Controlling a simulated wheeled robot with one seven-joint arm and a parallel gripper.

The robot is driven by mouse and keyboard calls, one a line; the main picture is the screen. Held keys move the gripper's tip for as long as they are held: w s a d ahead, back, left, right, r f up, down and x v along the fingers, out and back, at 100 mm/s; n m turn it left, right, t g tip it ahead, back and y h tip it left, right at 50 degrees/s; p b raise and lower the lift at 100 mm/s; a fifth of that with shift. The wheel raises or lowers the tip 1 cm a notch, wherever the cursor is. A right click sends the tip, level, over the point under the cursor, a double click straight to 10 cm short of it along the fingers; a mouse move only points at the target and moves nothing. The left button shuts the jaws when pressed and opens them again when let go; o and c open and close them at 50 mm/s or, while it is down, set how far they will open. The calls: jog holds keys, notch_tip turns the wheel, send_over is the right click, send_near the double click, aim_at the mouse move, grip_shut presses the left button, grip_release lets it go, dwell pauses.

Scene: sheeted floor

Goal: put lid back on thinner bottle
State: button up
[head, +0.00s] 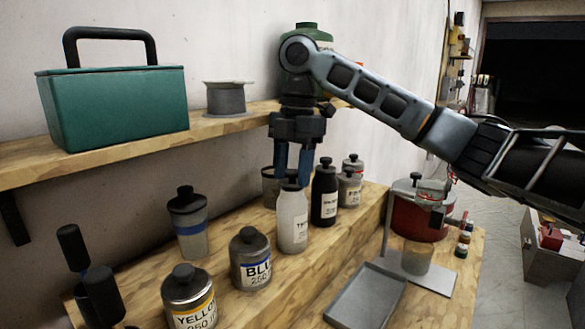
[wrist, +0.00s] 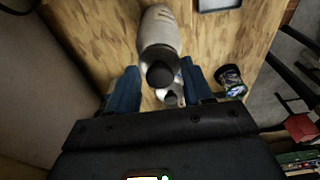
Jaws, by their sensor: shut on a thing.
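The thinner bottle (head: 292,220) is white with a partly readable label starting with T, and stands upright on the wooden bench. It also shows in the wrist view (wrist: 159,30). The dark round lid (wrist: 160,75) is at the bottle's top, between my fingertips; in the head view the lid (head: 290,187) sits at the bottle's mouth. My gripper (head: 293,176) points straight down over the bottle, its blue fingers shut on the lid. The fingers also show on both sides of the lid in the wrist view (wrist: 160,82). I cannot tell whether the lid is fully seated.
A black bottle (head: 324,195) stands close right of the thinner. The blue tin (head: 250,260), yellow tin (head: 188,300) and a blue-banded jar (head: 190,228) stand left. A grey tray (head: 366,295) lies in front. The shelf with a green box (head: 115,105) is behind.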

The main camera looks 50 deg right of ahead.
jog(key=o, duration=1.4)
jog(key=shift+o, duration=0.2)
jog(key=shift+r, duration=0.1)
